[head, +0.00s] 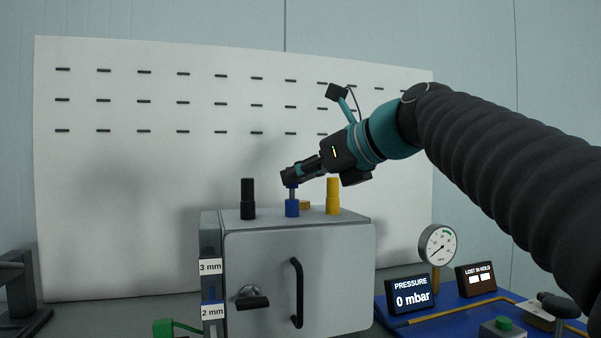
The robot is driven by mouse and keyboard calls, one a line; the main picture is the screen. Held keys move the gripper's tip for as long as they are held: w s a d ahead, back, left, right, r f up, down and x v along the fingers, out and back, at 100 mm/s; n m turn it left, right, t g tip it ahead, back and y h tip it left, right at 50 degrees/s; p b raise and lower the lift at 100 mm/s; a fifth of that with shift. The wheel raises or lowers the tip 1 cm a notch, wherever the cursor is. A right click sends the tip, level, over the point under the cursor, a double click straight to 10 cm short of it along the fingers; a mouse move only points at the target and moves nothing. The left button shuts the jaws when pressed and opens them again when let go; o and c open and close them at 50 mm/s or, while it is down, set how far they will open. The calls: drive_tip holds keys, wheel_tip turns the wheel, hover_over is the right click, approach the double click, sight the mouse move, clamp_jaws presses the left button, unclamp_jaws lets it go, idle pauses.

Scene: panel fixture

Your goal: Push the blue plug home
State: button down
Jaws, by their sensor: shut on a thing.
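The blue plug (292,186) stands above a blue socket (292,208) on top of the grey box. A narrow grey pin shows between the plug's blue body and the socket. Its lower end meets the socket, but how deep it sits is hidden. My gripper (290,177) comes in from the right, tilted down, and is shut on the upper part of the plug. The fingers hide most of the plug's top.
A black plug (248,192) stands left of the blue socket and a yellow plug (333,190) right of it, each directly on its socket. The grey box (330,280) has a black handle. A pressure display (410,293) reads 0 mbar, beside a gauge (437,245).

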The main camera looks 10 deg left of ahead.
drive_tip(key=shift+f+b, duration=0.5)
drive_tip(key=shift+f, duration=0.35)
drive_tip(key=c, duration=0.9)
unclamp_jaws()
drive_tip(key=shift+c, duration=0.2)
drive_tip(key=v, duration=1.2)
drive_tip(key=shift+s, duration=0.15)
